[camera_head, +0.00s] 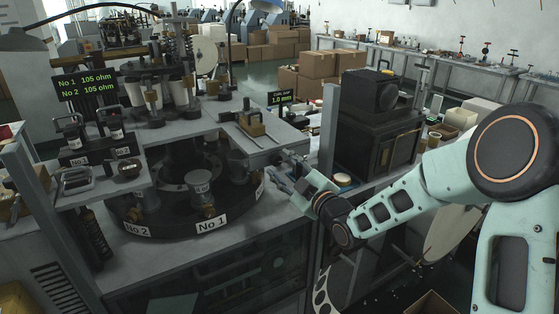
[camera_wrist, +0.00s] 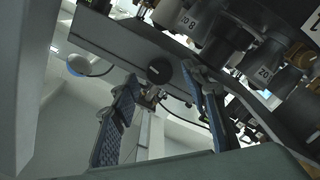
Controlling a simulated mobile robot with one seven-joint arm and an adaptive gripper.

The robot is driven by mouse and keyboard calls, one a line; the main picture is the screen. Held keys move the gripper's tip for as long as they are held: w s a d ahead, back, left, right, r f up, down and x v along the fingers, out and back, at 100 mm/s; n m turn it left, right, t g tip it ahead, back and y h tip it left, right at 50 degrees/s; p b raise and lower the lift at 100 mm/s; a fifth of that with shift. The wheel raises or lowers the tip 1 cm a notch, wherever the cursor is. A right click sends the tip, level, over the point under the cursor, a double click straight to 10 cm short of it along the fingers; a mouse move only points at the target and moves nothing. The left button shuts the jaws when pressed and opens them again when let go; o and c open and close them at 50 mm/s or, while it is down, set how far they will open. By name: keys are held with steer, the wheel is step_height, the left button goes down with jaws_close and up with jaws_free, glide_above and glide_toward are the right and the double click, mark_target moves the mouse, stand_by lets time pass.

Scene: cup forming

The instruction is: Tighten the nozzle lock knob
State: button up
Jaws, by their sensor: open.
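A round black knob (camera_wrist: 159,70) shows in the wrist view, on or just in front of the grey edge of the machine's upper plate. I cannot tell for sure that it is the nozzle lock knob. My gripper (camera_wrist: 160,78) is open, with one blue ridged finger to each side of the knob in the picture; contact does not show. In the head view my gripper (camera_head: 284,172) is beside the right side of the cup-forming machine, close to small metal fittings (camera_head: 291,158) below the upper plate. The knob cannot be made out there.
The dark turntable (camera_head: 175,225) with No 1 and No 2 labels lies left of my gripper. The grey upper plate (camera_head: 285,142) overhangs near it. A black boxy unit (camera_head: 372,125) stands behind my arm. A grey post (camera_head: 328,130) rises close to my wrist.

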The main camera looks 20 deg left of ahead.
steer(key=shift+x, duration=0.9)
jaws_close()
